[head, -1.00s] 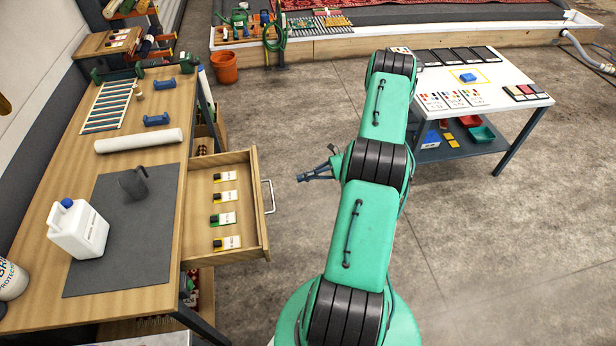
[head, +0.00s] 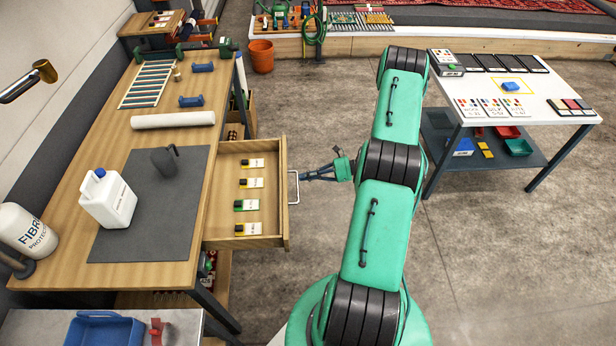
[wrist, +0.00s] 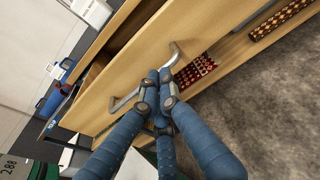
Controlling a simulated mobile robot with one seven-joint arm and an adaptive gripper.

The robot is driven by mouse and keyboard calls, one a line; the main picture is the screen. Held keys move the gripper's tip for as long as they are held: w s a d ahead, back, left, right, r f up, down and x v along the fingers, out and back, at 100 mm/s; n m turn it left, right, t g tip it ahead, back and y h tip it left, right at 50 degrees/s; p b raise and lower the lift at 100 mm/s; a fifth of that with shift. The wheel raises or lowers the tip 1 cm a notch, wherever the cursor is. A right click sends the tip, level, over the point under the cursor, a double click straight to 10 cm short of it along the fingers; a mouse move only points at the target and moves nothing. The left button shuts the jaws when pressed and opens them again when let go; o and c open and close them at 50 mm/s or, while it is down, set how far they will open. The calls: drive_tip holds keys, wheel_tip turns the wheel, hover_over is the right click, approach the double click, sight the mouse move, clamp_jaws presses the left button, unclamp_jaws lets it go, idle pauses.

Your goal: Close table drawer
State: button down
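The table drawer (head: 262,237) stands pulled out from the right side of the wooden worktable (head: 120,250). It holds several small labelled items. Its metal bar handle (head: 294,188) is on the drawer front, and the handle also shows in the wrist view (wrist: 176,52). My gripper (head: 305,175) is just right of the handle, pointing at the drawer front. In the wrist view my gripper's blue fingers (wrist: 157,76) come together at the tips in front of the handle and hide its middle. I see nothing held; whether the tips touch the handle is unclear.
On the worktable are a white jug (head: 108,200), a dark pitcher (head: 165,160), a white roll (head: 172,120) and a grey mat (head: 150,225). A white-topped table (head: 545,105) stands at the right.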

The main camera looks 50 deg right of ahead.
sight(234, 186)
drive_tip(key=r+x, duration=0.2)
drive_tip(key=x, duration=0.7)
drive_tip(key=r+x, duration=0.2)
drive_tip(key=x, duration=0.7)
drive_tip(key=a+r+x, duration=0.1)
drive_tip(key=r+x, duration=0.1)
drive_tip(key=x, duration=0.7)
drive_tip(key=shift+w+a+f+b, duration=0.25)
drive_tip(key=shift+w+b, duration=0.15)
drive_tip(key=shift+w, duration=0.2)
drive_tip(key=shift+w+a+r, duration=0.15)
drive_tip(key=shift+w+a, duration=0.3)
drive_tip(key=shift+w, duration=0.15)
drive_tip(key=p+v, duration=0.1)
drive_tip(key=v, duration=1.3)
drive_tip(key=shift+s+d, duration=0.1)
drive_tip(key=shift+d, duration=0.05)
